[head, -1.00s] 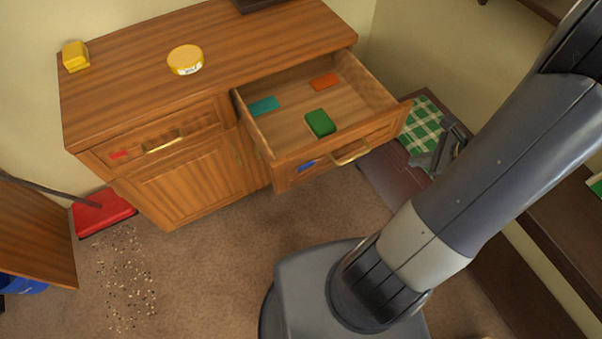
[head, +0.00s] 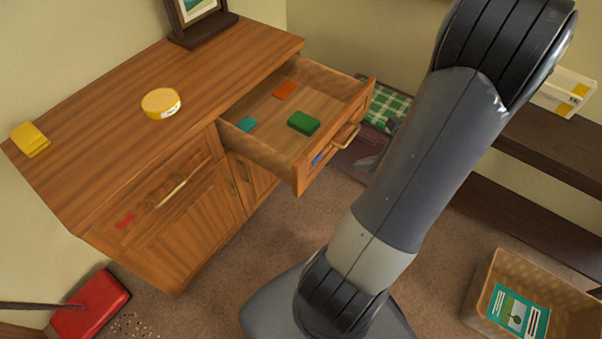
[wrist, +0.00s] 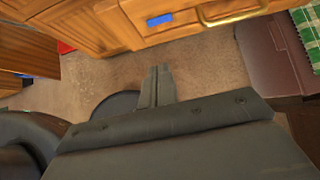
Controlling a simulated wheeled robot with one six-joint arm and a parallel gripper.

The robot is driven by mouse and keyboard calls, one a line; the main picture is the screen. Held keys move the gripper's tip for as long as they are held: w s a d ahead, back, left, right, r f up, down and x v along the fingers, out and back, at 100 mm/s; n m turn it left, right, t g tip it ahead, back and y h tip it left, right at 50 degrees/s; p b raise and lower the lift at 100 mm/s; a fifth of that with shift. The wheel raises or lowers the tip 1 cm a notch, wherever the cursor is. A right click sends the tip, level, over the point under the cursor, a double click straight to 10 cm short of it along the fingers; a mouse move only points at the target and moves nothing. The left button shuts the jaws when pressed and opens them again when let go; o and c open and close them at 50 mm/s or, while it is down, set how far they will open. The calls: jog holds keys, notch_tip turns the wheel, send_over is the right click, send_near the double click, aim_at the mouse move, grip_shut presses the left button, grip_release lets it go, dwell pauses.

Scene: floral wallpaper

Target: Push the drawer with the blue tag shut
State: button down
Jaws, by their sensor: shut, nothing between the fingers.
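The drawer with the blue tag (head: 303,174) stands pulled out of the wooden cabinet (head: 80,212). Its blue tag (head: 319,158) and brass handle (head: 347,137) are on its front. In the wrist view the drawer front (wrist: 188,20) crosses the top, with the blue tag (wrist: 159,19) and the handle (wrist: 232,12). My gripper (wrist: 157,72) is shut and empty, pointing toward the drawer front below the tag, with floor seen between them. In the head view my arm mostly hides the gripper.
The drawer holds a green box (head: 303,123), an orange card (head: 285,89) and a teal card (head: 246,124). A red-tagged drawer (head: 172,188) beside it is shut. A dark shelf (head: 545,150) and a basket (head: 482,290) stand at the right.

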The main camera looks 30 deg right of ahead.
jog(key=b, duration=0.2)
send_near(314, 163)
jog(key=shift+x, duration=2.95)
jog(key=shift+d, duration=0.1)
jog(key=w+a, duration=0.3)
jog(key=w, duration=0.6)
jog(key=w+a+p, duration=0.1)
jog(key=w+a, duration=0.3)
jog(key=w, duration=0.5)
jog(key=w+a, duration=0.4)
jog(key=w, duration=0.5)
jog(key=shift+w+a+p, duration=0.1)
jog(key=shift+w+p, duration=0.05)
jog(key=shift+p, duration=0.2)
jog(key=shift+w+r, duration=0.1)
jog(key=shift+w, duration=0.1)
jog(key=shift+a, duration=0.1)
